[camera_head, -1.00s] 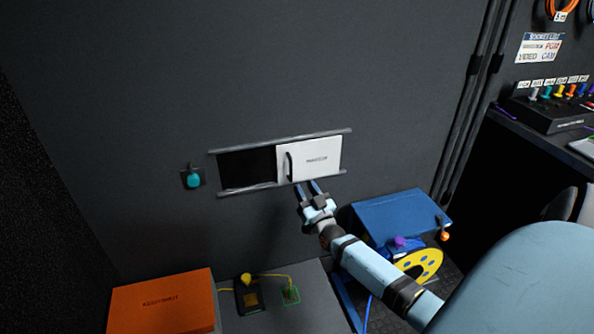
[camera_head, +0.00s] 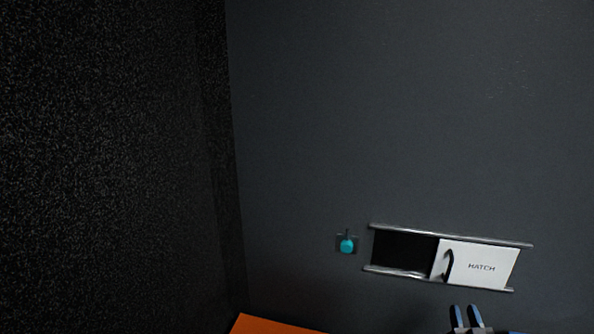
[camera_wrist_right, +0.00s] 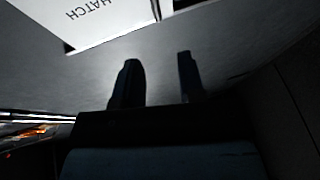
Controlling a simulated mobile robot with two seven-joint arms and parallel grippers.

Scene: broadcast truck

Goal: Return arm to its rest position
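My right gripper (camera_head: 466,318) shows at the bottom right of the head view, below the white hatch panel (camera_head: 482,265). Its two fingers are apart with nothing between them. The right wrist view shows the same gripper (camera_wrist_right: 156,82) with its fingers spread and empty, near the dark wall. The hatch panel (camera_wrist_right: 105,18) is at the top left there, apart from the fingertips. The panel sits at the right of its rails, leaving a dark opening (camera_head: 403,251) at the left. My left gripper is not in view.
A teal knob (camera_head: 347,245) is on the wall left of the opening. Metal rails (camera_head: 450,235) run above and below the hatch. The top of an orange box (camera_head: 270,326) shows at the bottom edge. The wall (camera_head: 400,110) above is bare.

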